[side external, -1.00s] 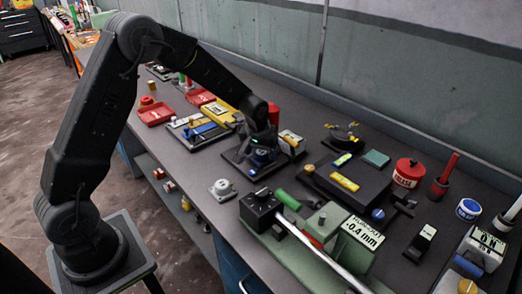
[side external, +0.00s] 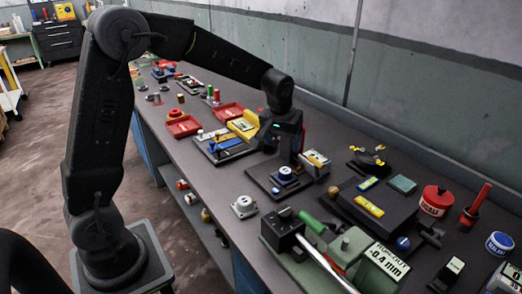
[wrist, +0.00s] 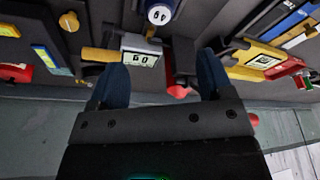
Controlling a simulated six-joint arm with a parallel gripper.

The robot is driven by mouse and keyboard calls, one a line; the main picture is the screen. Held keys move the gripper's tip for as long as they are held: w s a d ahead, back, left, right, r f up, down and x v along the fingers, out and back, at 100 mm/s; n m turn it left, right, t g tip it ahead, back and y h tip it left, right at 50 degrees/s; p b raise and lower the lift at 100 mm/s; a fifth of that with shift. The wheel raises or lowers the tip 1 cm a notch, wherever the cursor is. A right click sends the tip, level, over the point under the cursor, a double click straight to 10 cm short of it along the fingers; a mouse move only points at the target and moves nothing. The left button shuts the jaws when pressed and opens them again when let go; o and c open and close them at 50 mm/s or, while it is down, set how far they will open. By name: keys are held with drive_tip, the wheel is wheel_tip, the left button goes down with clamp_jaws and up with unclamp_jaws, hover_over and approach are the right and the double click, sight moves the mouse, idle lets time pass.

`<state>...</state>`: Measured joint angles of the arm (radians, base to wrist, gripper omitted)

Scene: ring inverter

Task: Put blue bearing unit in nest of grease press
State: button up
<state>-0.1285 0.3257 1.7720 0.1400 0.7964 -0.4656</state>
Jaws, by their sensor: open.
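The blue bearing unit (side external: 287,175), a short round part with a pale top, sits upright on the black base plate (side external: 262,181) of what looks like the grease press. I cannot tell whether it is fully seated in the nest. It also shows at the top edge of the wrist view (wrist: 159,13). My gripper (side external: 288,150) is above and just behind it, apart from it. In the wrist view my gripper (wrist: 160,70) has its blue fingers spread, with nothing held between them.
A small display box (wrist: 141,50) marked GO stands close to my fingers. A grey flanged part (side external: 244,206) and a green machine (side external: 345,245) are nearer. The wall runs behind the bench.

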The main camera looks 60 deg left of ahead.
drive_tip(key=s+d+r+m+t, duration=0.15)
drive_tip(key=s+d+r, duration=0.25)
drive_tip(key=s+r, duration=0.5)
drive_tip(key=s+d+m, duration=0.2)
drive_tip(key=s, duration=0.6)
drive_tip(key=s+d+m+t+h, duration=0.1)
drive_tip(key=s+m, duration=0.1)
drive_tip(key=s, duration=0.6)
drive_tip(key=shift+s+d+f+h, duration=0.2)
drive_tip(key=shift+s+d+h, duration=0.1)
drive_tip(key=shift+d, duration=0.05)
drive_tip(key=shift+c, duration=0.4)
